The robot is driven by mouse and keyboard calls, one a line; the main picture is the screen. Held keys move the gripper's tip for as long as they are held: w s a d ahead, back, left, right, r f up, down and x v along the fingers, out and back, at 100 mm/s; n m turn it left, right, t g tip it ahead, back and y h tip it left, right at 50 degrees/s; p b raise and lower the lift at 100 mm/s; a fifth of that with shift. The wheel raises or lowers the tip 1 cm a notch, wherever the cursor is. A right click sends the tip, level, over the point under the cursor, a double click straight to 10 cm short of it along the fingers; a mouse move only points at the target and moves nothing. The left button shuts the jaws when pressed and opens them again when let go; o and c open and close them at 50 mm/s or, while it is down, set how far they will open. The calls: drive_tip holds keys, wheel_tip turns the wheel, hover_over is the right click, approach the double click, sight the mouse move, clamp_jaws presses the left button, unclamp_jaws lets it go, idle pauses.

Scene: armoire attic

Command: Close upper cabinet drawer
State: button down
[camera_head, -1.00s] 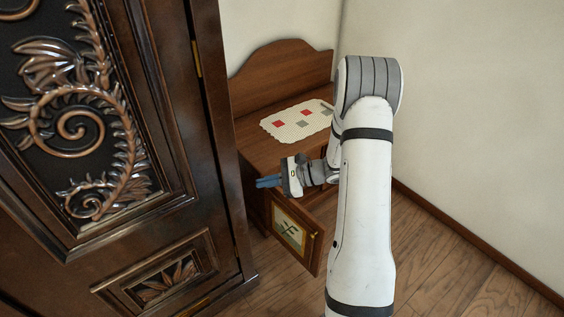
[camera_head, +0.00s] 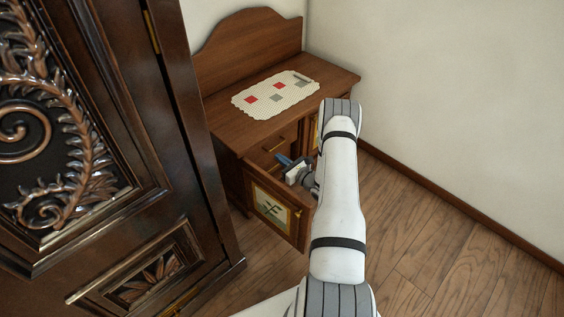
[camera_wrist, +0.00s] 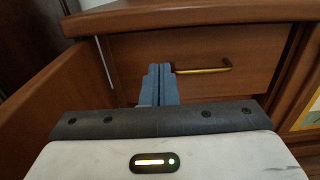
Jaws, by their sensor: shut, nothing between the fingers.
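The wooden cabinet (camera_head: 232,118) stands against the back wall. Its upper drawer (camera_head: 263,157) has a brass handle, clear in the wrist view (camera_wrist: 205,70). In the wrist view the drawer front (camera_wrist: 240,48) faces me under the cabinet top and looks about in line with the frame; I cannot tell if a small gap remains. My gripper (camera_head: 283,160) is at the drawer front, its blue fingers (camera_wrist: 158,70) shut together and empty, just left of the handle. Whether the fingertips touch the front is unclear. My arm hides part of the cabinet's right side.
A cabinet door with a painted panel (camera_head: 271,208) hangs open below the drawer. A dark carved armoire (camera_head: 120,130) stands close on the left. A cream mat with red and grey squares (camera_head: 275,94) lies on the cabinet top. The wooden floor (camera_head: 440,240) at right is clear.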

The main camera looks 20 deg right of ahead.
drive_tip(key=b+x, duration=0.2)
drive_tip(key=x, duration=0.7)
drive_tip(key=shift+a+f, duration=0.1)
drive_tip(key=shift+a, duration=0.05)
drive_tip(key=shift+w+a+b, duration=0.1)
drive_tip(key=shift+w+b, duration=0.2)
drive_tip(key=shift+w, duration=0.1)
